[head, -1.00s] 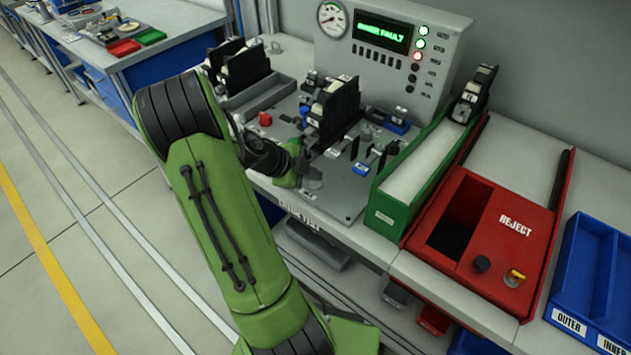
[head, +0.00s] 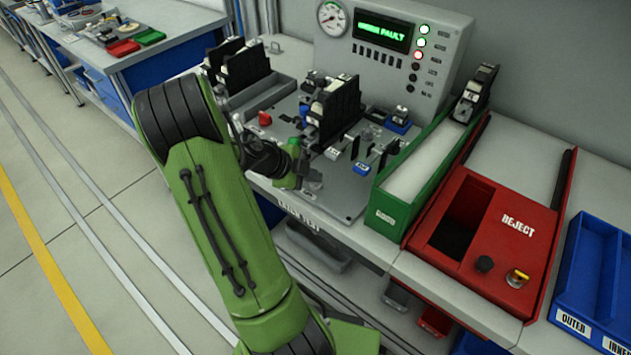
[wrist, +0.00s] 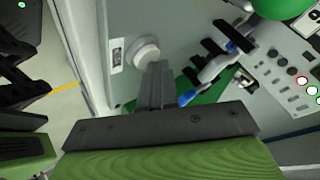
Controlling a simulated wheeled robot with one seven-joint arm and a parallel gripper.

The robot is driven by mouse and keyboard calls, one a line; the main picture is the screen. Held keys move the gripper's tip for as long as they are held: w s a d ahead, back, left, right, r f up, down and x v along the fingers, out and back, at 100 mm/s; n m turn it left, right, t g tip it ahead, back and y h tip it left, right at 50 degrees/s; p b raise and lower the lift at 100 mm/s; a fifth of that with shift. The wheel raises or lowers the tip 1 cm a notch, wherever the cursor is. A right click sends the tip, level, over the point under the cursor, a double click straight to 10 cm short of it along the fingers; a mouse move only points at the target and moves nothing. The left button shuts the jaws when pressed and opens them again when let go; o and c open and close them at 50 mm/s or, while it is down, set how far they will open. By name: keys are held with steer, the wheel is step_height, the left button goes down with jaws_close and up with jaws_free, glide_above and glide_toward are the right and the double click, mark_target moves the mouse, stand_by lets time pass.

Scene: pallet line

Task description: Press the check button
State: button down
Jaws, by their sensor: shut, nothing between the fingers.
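A white round button (wrist: 145,52) stands on a grey surface in the wrist view, beside a small label plate (wrist: 117,57) too small to read. My gripper (wrist: 156,72) is shut and empty. Its fingertips are just below the button in the wrist view, and I cannot tell whether they touch it. In the head view my gripper (head: 305,168) is over the front part of the grey test fixture (head: 345,195). The button cannot be made out there, as my wrist and fingers are in that area.
Black modules (head: 335,110) and blue-handled clamps (head: 362,168) stand on the fixture. The panel display (head: 382,31) shows a green fault message. A green tray (head: 395,212), a red reject bin (head: 515,240) and blue bins (head: 590,265) lie to the right.

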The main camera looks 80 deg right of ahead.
mark_target(312, 185)
stand_by(0.4)
steer(key=shift+r+p, duration=0.3)
steer(key=shift+r, duration=0.6)
step_height(312, 185, up, 5)
steer(key=shift+p, duration=1.2)
